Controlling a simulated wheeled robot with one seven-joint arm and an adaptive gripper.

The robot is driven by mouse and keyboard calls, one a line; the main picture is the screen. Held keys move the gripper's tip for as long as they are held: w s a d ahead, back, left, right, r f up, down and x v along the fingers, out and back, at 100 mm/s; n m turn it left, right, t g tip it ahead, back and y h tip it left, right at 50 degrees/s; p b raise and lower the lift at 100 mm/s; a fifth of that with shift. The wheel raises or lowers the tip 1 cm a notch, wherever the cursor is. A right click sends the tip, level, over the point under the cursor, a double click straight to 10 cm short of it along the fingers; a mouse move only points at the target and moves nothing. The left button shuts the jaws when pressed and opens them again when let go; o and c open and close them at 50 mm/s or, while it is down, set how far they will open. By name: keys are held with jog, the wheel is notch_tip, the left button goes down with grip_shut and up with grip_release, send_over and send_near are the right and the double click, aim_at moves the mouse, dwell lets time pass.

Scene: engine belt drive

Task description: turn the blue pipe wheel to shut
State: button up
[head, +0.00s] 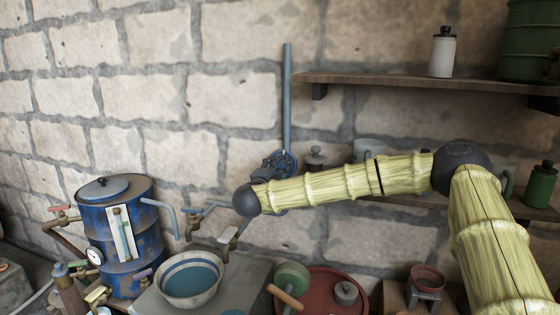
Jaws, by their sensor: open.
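The blue pipe wheel (289,161) is on a vertical blue pipe (287,95) against the stone wall, just left of the shelves. My arm reaches in from the right, and its dark wrist joint is just left of and below the wheel. My gripper (272,165) shows as a small dark shape in front of the wheel's left side and covers part of it. It is open. Its fingertips are too small to make out, and I cannot tell whether they touch the wheel. The lower pipe is hidden behind my arm.
A blue drum (150,235) with taps and a gauge stands at left. A bowl of bluish liquid (188,280) sits on a grey surface below the wheel. A wooden shelf (420,82) holds a white bottle (442,55). A red round tray (317,300) lies below my arm.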

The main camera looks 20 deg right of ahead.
aim_at(281, 165)
jog(key=shift+x, duration=1.1)
jog(key=shift+w+d+f+p, duration=0.15)
jog(key=shift+w+d+p, duration=0.1)
jog(key=shift+d+p, duration=0.1)
jog(key=shift+w+a, duration=0.1)
jog(key=c, duration=1)
